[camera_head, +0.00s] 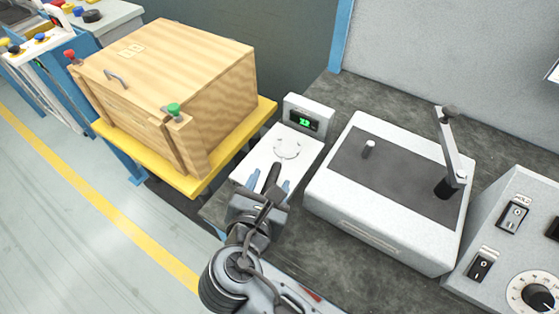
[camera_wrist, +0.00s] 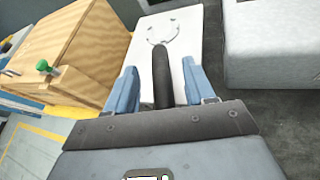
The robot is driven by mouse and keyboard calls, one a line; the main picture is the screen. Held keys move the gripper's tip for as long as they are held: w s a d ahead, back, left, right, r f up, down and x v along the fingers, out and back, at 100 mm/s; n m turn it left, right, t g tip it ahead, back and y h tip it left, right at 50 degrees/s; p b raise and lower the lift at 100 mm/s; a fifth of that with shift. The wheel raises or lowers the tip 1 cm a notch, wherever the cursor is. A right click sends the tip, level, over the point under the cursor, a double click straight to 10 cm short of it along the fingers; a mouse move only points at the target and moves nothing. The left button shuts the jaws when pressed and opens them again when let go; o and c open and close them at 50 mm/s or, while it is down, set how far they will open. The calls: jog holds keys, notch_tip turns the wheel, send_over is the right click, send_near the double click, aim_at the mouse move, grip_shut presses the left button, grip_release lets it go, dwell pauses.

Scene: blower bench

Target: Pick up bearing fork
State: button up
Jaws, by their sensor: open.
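The bearing fork, with a long black handle (camera_head: 272,175) and what looks like a thin curved end, lies over the white plate of a small scale (camera_head: 262,160). In the wrist view the black handle (camera_wrist: 161,72) stands between the two blue fingers. My gripper (camera_head: 269,184) is open, its fingers on either side of the handle with a visible gap at each side; it also shows in the wrist view (camera_wrist: 160,86). The near end of the handle is hidden by my gripper. I cannot tell how high the fingers are above the plate.
A wooden box (camera_head: 165,75) on a yellow-edged stand is to the left. A grey-white machine with a lever (camera_head: 390,185) stands close on the right, and a control panel (camera_head: 515,245) is beyond it. The scale's green display (camera_head: 305,121) is at its back.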

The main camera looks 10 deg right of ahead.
aim_at(272, 178)
jog(key=x, duration=0.3)
jog(key=shift+w+d, duration=0.1)
grip_shut()
dwell(0.4)
